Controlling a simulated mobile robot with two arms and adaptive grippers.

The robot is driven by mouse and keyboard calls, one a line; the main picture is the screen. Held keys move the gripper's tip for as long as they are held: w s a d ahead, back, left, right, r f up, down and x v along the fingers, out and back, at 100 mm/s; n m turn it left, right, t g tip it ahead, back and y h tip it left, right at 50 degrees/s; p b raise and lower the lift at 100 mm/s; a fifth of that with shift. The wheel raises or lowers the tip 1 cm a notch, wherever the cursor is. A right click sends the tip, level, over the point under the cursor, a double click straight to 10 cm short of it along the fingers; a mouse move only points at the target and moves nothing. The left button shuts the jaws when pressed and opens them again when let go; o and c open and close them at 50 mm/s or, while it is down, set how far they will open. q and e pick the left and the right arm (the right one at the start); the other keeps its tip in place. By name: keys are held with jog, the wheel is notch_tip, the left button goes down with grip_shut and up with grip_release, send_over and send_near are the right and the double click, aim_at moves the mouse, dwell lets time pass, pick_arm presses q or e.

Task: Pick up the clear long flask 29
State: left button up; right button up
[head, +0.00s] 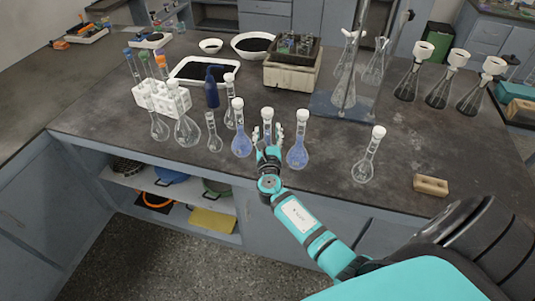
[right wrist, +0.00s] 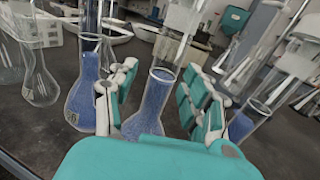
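Several clear glass long-necked flasks stand on the dark bench; I cannot read which is number 29. In the head view, my right gripper (head: 268,137) reaches over the front of the bench at a white-capped flask (head: 267,117) in the middle. In the right wrist view, this flask (right wrist: 150,108) holds blue liquid and stands upright between the spread fingers of my gripper (right wrist: 160,88), with gaps visible on both sides. Blue-filled flasks stand left (head: 242,139) and right (head: 298,150) of it. An empty-looking capped flask (head: 366,165) stands farther right. My left gripper is out of view.
Empty-looking flasks (head: 187,129) and a white tube rack (head: 148,100) stand at left. A blue bottle (head: 212,92) and a tray of dark grains (head: 182,76) are behind. The front right bench is fairly clear.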

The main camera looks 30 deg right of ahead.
jog(key=c, duration=0.9)
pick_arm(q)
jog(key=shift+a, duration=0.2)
pick_arm(e)
grip_shut()
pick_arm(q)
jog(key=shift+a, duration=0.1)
pick_arm(e)
jog(key=shift+r, duration=0.1)
